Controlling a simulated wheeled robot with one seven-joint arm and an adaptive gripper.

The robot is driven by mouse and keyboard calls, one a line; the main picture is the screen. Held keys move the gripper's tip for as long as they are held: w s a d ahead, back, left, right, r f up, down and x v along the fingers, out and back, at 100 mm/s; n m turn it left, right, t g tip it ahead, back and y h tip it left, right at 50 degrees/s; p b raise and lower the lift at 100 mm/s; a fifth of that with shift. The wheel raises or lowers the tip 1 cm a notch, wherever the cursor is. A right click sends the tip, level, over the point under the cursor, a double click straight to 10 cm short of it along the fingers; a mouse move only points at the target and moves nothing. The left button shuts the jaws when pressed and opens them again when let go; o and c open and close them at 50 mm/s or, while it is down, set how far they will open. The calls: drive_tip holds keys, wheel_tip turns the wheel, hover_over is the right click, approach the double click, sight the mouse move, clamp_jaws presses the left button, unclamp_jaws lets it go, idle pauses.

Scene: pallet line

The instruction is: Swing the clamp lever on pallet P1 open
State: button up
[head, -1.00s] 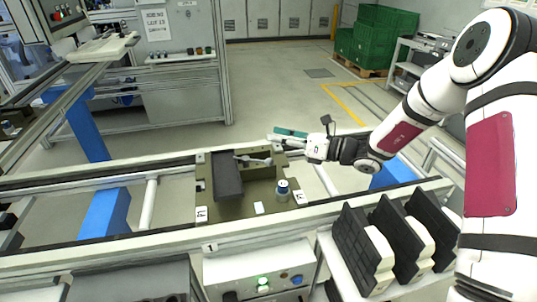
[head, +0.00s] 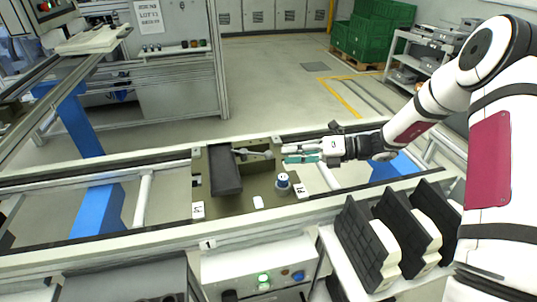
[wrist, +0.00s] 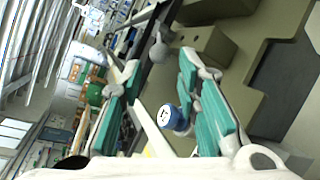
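The olive pallet (head: 230,207) sits on the conveyor. The light grey clamp lever (head: 255,154) lies at its back edge, right of a dark block (head: 224,172), with its end pointing right. My gripper (head: 288,155) is just right of the lever's end, apart from it in the head view. In the wrist view the teal fingers (wrist: 158,64) are spread and empty. A round grey knob (wrist: 159,50), apparently the lever's end, shows beyond and between the fingertips. I cannot tell whether anything touches.
A blue-and-white capped post (head: 282,181) stands on the pallet's right side and also shows between the fingers in the wrist view (wrist: 172,117). Black slotted holders (head: 368,245) stand at the front right. A control box (head: 262,265) with a lit green button is in front.

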sight(268, 155)
drive_tip(key=x, duration=0.7)
drive_tip(key=shift+f+p, duration=0.1)
drive_tip(key=shift+p, duration=0.3)
drive_tip(key=shift+c, duration=0.5)
clamp_jaws()
